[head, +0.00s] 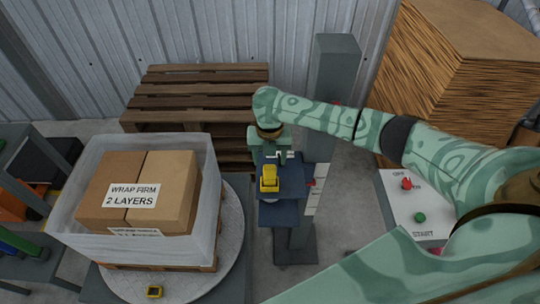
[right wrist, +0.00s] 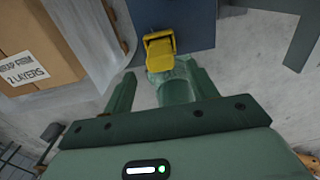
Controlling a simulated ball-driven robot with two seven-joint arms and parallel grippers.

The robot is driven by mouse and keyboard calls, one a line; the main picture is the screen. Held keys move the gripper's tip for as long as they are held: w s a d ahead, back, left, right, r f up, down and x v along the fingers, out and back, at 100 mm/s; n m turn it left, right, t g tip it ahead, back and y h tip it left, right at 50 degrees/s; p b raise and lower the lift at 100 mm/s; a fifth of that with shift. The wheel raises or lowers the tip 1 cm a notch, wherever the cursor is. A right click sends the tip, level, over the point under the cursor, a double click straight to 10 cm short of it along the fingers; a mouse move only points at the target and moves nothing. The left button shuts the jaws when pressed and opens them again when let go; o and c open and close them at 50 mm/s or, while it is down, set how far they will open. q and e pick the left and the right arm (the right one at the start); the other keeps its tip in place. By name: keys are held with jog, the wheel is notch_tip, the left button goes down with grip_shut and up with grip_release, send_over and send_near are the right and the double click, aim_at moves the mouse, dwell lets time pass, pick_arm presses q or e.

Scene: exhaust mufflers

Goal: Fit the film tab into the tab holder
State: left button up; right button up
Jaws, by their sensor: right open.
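The yellow film tab (head: 269,178) stands at the front of the dark blue carriage (head: 293,181) on the grey wrapping mast. In the right wrist view the tab (right wrist: 159,47) lies just beyond the fingertips, roughly between their lines, with a pale greenish piece below it. My right gripper (right wrist: 160,72) is open, with a finger on either side and nothing visibly clamped. A small yellow-and-black piece, apparently the tab holder (head: 154,291), sits at the turntable's front edge. My left gripper is out of view.
Wrapped cartons (head: 140,190) stand on a pallet on the round turntable (head: 225,260), left of the carriage. A control box (head: 413,206) with red and green buttons is at right. Stacked wooden pallets (head: 195,95) are behind. Bare floor shows between mast and control box.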

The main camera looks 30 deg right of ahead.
notch_tip(320, 180, up, 5)
jog(key=p, duration=0.4)
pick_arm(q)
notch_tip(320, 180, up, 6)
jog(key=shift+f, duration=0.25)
pick_arm(e)
jog(key=shift+f, duration=0.15)
